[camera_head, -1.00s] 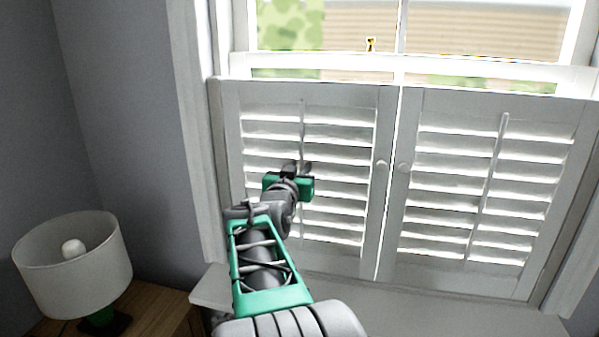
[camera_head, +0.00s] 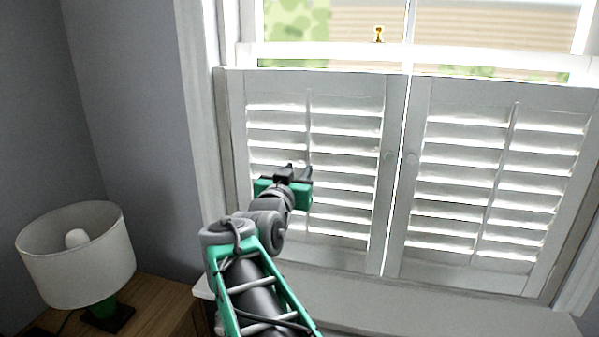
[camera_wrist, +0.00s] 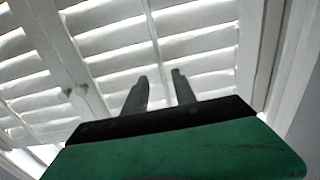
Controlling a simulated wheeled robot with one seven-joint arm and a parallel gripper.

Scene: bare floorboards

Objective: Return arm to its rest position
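My gripper (camera_head: 298,170) is at the end of my green and grey arm, raised in front of the left white shutter panel (camera_head: 395,200). In the wrist view, its two dark fingers (camera_wrist: 160,82) stand apart with nothing between them, and white slats show behind. The gripper looks clear of the slats, though the exact gap is hard to tell. The right shutter panel (camera_head: 412,215) stands beside the left one, and both look closed.
A lamp with a white shade (camera_head: 85,270) stands on a wooden table (camera_head: 160,310) at the lower left. A white window sill (camera_head: 440,315) runs below the shutters. A small golden object (camera_head: 379,34) shows at the window above. A grey wall (camera_head: 130,120) is at left.

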